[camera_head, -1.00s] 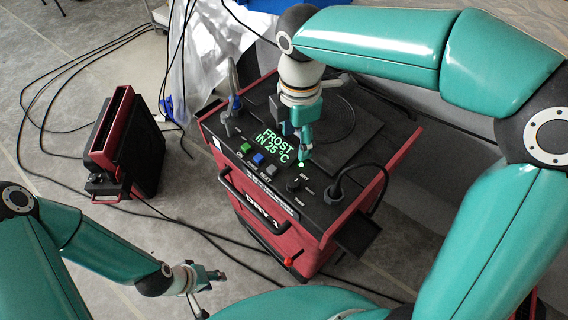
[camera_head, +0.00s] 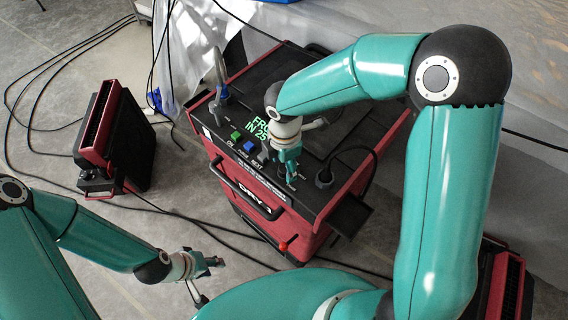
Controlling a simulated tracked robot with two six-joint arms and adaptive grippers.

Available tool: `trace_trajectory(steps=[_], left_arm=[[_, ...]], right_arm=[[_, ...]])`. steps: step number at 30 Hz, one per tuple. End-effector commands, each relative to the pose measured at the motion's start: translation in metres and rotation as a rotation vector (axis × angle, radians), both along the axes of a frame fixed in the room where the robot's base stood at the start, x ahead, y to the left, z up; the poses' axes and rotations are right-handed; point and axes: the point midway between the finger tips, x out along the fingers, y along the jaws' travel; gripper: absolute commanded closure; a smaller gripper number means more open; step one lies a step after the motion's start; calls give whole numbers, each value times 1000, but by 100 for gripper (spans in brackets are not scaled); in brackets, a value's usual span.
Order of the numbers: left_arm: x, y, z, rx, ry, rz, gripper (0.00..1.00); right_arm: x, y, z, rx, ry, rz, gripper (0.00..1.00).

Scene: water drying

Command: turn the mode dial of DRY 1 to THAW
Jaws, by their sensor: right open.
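DRY 1 (camera_head: 335,212) is the red and black machine in the middle, with its name on the front. Its green display (camera_head: 258,130) is partly hidden by my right arm; earlier it read "FROST IN 25 °C". My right gripper (camera_head: 290,178) points down at the front right of the top panel, where the black mode dial was seen before. The gripper hides the dial, so its setting and any contact cannot be told. The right gripper is open. My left gripper (camera_head: 207,278) is open and empty, low in front of the machine, apart from it.
Green (camera_head: 236,135), blue (camera_head: 248,147) and grey (camera_head: 262,157) buttons sit left of the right gripper. A black plug (camera_head: 324,178) with a cable stands just right of it. A grey-handled tool (camera_head: 219,75) stands at the back left. A red-black unit (camera_head: 117,135) and cables lie left.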

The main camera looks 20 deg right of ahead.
Motion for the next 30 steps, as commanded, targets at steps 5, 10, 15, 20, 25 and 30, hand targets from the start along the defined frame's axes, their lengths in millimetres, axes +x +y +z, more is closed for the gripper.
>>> trace_trajectory(steps=[5,10,15,20,25,30], left_arm=[[0,0,0,0,0,0,60],[0,0,0,0,0,0,60],[0,0,0,0,0,0,60],[0,0,0,0,0,0,60],[0,0,0,0,0,0,60],[0,0,-2,0,0,0,60]], right_arm=[[0,0,-7,0,1,1,41],[0,0,-7,0,0,1,41],[0,0,-7,0,0,1,61],[0,0,-6,0,0,1,88],[0,0,-7,0,-1,0,100],[0,0,-7,0,-1,-18,100]])
